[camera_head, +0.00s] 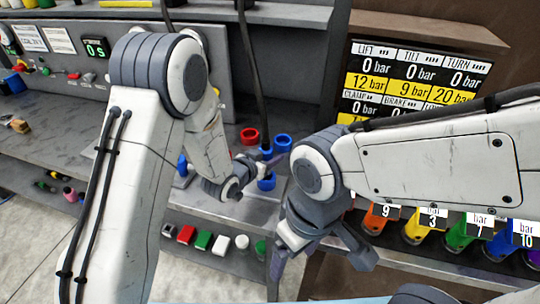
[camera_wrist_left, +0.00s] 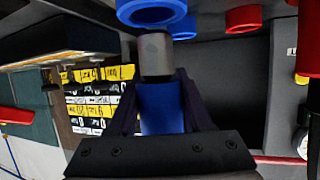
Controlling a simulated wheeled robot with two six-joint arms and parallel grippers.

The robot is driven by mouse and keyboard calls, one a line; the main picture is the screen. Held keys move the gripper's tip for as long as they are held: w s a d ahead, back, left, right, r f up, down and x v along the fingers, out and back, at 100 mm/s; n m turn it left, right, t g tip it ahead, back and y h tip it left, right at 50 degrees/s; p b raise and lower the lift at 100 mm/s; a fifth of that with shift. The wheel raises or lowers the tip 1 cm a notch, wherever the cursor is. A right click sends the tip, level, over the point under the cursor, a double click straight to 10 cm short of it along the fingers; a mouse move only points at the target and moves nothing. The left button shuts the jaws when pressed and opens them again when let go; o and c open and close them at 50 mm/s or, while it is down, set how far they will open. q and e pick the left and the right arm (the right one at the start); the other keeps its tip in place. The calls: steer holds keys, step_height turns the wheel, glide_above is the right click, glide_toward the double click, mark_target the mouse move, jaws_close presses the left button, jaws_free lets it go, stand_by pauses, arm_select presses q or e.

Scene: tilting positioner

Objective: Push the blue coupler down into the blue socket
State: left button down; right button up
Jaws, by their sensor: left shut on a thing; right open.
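My left gripper (camera_head: 254,163) is shut on the blue coupler, beside the sockets at the back of the bench. In the left wrist view, the blue coupler (camera_wrist_left: 160,108) sits between the fingers of the left gripper (camera_wrist_left: 157,80), with its grey cylindrical end pointing at a blue ring-shaped socket (camera_wrist_left: 150,12). The grey end is just short of the socket's rim in that picture; I cannot tell the true gap. In the head view, a blue ring (camera_head: 282,142) stands behind the gripper. My right gripper (camera_head: 318,256) is open and empty in front of the bench.
A red socket (camera_head: 249,136) stands left of the blue ring; it also shows in the left wrist view (camera_wrist_left: 243,18). A pressure board (camera_head: 415,80) is at the back right. Coloured canisters (camera_head: 458,236) line the lower right. Black hoses hang behind the arms.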

arm_select(q)
steer(key=shift+b, duration=0.5)
stand_by(1.2)
steer(key=shift+f, duration=0.2)
steer(key=shift+f+b, duration=0.3)
steer(key=shift+b, duration=0.2)
steer(key=shift+f+b, duration=2)
steer(key=shift+f, duration=0.1)
steer(key=shift+c, duration=1.2)
jaws_free()
